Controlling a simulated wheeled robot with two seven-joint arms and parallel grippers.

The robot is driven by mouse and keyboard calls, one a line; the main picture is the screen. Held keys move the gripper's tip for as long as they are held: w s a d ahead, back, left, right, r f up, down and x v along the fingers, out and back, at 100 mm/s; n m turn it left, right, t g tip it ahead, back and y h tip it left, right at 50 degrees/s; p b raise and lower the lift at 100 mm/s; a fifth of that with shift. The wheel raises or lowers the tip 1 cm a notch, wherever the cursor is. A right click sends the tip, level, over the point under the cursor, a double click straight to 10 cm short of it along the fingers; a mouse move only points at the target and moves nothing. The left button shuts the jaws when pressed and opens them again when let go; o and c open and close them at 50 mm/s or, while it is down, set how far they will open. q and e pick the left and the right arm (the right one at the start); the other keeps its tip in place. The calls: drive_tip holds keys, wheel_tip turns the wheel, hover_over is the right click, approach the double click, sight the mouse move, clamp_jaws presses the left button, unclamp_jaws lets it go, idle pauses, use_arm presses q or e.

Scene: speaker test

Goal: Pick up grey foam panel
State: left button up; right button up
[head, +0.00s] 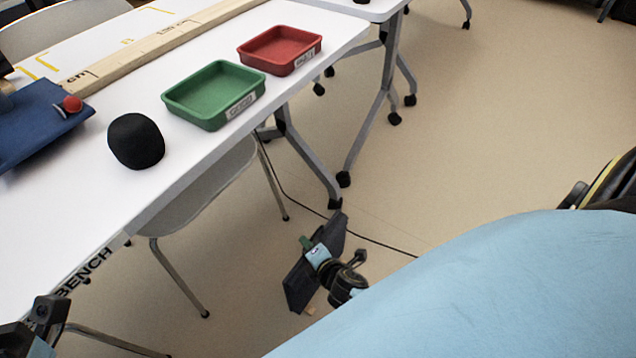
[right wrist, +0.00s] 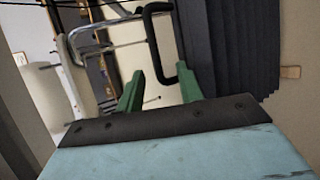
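The grey foam panel (head: 330,232) is dark and stands tilted low by the floor in the head view, partly hidden behind my right gripper (head: 309,245). In the right wrist view the panel (right wrist: 232,45) shows ridges and fills the upper right. A black loop handle (right wrist: 151,38) is at its left side. My right gripper (right wrist: 158,85) has its green fingers apart, with the handle's lower end close to the right finger. I cannot tell whether they touch. Dark parts of my left arm show at the head view's lower left; its fingers cannot be made out.
A white table (head: 60,215) holds a green tray (head: 205,118), a red tray (head: 262,66), a black rounded object (head: 136,141) and a blue board (head: 30,130) with a red ball (head: 72,104). Chair legs and a cable (head: 375,241) are near the panel.

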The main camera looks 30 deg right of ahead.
drive_tip(key=shift+c, duration=0.4)
clamp_jaws()
idle(1.1)
